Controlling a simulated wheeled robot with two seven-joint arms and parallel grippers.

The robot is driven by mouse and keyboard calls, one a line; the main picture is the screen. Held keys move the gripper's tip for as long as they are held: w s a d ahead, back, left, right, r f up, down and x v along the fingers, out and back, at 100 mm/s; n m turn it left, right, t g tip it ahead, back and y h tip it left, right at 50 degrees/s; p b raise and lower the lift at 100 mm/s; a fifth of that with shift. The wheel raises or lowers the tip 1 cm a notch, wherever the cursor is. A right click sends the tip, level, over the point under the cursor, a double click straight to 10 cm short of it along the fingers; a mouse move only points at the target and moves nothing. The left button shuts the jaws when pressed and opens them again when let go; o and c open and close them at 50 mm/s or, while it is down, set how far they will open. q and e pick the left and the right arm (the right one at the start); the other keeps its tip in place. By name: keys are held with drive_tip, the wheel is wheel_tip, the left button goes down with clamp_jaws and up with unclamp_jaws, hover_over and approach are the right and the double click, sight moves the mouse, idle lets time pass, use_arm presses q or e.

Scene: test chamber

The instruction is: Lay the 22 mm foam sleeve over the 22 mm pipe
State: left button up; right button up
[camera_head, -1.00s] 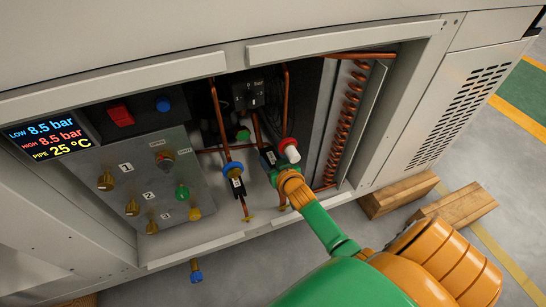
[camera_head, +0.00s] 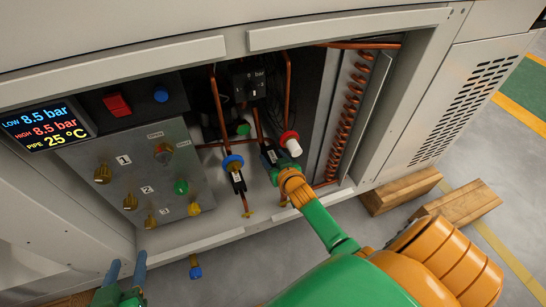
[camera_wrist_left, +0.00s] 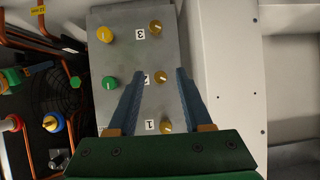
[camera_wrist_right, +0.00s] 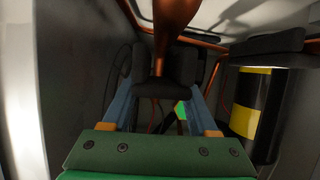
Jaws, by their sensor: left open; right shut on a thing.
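My right gripper (camera_head: 268,153) reaches into the open cabinet bay and is shut on a dark piece, which looks like the foam sleeve (camera_wrist_right: 160,88). In the right wrist view the sleeve sits between the blue fingers, with raised dark walls on both sides. A copper pipe (camera_wrist_right: 173,25) runs down from the top between these walls. I cannot tell how far the sleeve encloses it. Pipe sizes are not readable. My left gripper (camera_head: 126,270) is open and empty at the lower left, in front of the cabinet. In the left wrist view its fingers (camera_wrist_left: 159,80) point at the knob panel.
The knob panel (camera_head: 130,170) with yellow and green knobs is left of the bay. A blue valve (camera_head: 233,163) and a red-and-white valve (camera_head: 290,142) stand near my right gripper. A copper coil (camera_head: 347,120) is to the right. A black-and-yellow cylinder (camera_wrist_right: 250,105) is close by.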

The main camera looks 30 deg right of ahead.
drive_tip(key=shift+f+b, duration=0.5)
drive_tip(key=shift+f, duration=0.1)
drive_tip(key=shift+f+b, duration=0.5)
drive_tip(key=shift+f, duration=0.15)
use_arm(q)
wheel_tip(320, 180, up, 15)
drive_tip(key=w+d+m+t+h, duration=0.1)
drive_tip(key=w+d+t+h, duration=0.1)
drive_tip(key=t, duration=0.6)
drive_tip(key=shift+w+d+f+t+h, duration=0.2)
drive_tip(key=shift+t+h, duration=0.1)
drive_tip(key=shift+h, duration=0.1)
use_arm(e)
drive_tip(key=o, duration=1.4)
